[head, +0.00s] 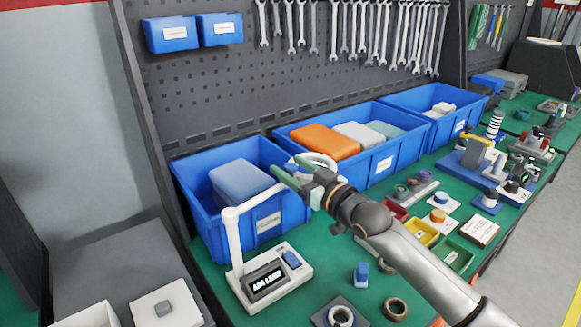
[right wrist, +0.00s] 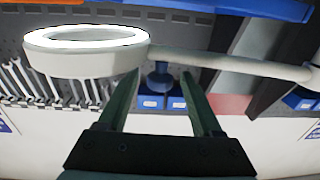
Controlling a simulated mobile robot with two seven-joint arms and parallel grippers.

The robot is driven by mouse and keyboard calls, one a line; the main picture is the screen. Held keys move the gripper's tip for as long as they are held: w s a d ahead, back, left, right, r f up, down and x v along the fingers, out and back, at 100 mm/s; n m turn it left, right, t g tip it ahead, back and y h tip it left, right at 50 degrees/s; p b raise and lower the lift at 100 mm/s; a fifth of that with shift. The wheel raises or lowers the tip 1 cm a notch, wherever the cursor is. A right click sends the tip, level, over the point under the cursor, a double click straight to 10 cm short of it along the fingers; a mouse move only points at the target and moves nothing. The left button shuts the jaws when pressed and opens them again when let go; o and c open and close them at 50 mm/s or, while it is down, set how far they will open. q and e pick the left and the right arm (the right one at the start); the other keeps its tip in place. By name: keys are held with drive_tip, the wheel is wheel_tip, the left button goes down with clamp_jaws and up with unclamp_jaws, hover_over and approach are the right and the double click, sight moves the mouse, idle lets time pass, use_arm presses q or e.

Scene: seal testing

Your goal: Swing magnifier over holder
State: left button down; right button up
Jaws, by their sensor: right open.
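The white magnifier lamp stands on its base (head: 265,281) at the front left of the green bench. Its arm rises from a post and ends in a ring head (head: 318,161), which lies behind my right gripper (head: 287,168). In the right wrist view, the ring head (right wrist: 85,52) is at upper left and the arm (right wrist: 235,62) crosses near the fingertips (right wrist: 159,75). The fingers are open, one on each side of a blue knob (right wrist: 160,77) below the arm. I cannot tell whether they touch it. My left gripper is not in view.
Blue bins (head: 295,222) line the back of the bench, close behind the magnifier. Small coloured trays (head: 421,233) and seal parts lie to the right of my forearm. A blue piece (head: 361,274) and a ring (head: 396,308) lie near the front. Wrenches hang above.

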drive_tip(key=shift+w+a, duration=0.2)
drive_tip(key=shift+c, duration=0.3)
clamp_jaws()
idle(1.1)
